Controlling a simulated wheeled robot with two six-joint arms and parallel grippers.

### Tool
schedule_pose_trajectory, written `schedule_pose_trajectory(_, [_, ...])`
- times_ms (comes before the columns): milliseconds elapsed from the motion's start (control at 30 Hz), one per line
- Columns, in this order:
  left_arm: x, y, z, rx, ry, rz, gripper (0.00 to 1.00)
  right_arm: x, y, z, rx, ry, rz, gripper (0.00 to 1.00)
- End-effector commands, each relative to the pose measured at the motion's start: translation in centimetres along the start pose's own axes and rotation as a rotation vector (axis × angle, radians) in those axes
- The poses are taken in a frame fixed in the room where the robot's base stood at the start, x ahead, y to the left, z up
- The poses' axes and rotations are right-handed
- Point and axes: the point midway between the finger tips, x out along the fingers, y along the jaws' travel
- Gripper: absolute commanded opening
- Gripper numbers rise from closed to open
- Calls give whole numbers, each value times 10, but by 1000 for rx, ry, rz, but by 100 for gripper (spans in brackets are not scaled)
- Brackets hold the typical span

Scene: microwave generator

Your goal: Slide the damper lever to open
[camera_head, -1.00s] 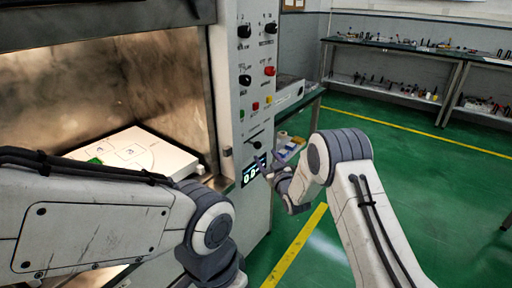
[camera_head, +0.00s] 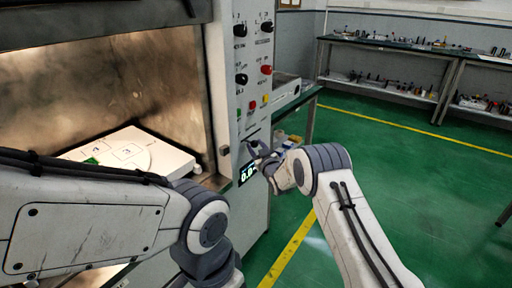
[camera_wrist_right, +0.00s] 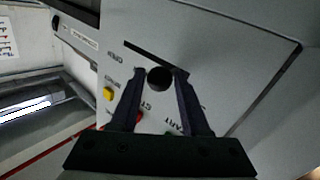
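The damper lever shows as a round black knob (camera_wrist_right: 160,78) on the grey panel in the right wrist view. A dark straight slot (camera_wrist_right: 146,52) runs just above it, with a label reading OPEN near the slot's left end. My right gripper (camera_wrist_right: 158,73) is open, with one finger on each side of the knob; narrow gaps seem to show, but contact is unclear.
A yellow button (camera_wrist_right: 108,93) lies left of the fingers. The open chamber holds a white block (camera_head: 165,157). Green floor is clear to the right.

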Motion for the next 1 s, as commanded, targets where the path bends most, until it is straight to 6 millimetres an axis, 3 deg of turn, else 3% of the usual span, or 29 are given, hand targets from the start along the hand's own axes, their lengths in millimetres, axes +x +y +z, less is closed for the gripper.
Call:
schedule_pose_trajectory(33, [0, 0, 0, 0, 0, 0, 100, 0, 0, 0, 0, 0, 0, 23])
schedule_pose_trajectory(100, [0, 0, 0, 0, 0, 0, 100, 0, 0, 0, 0, 0, 0, 0])
schedule_pose_trajectory(1000, [0, 0, 0, 0, 0, 0, 100, 0, 0, 0, 0, 1, 1, 0])
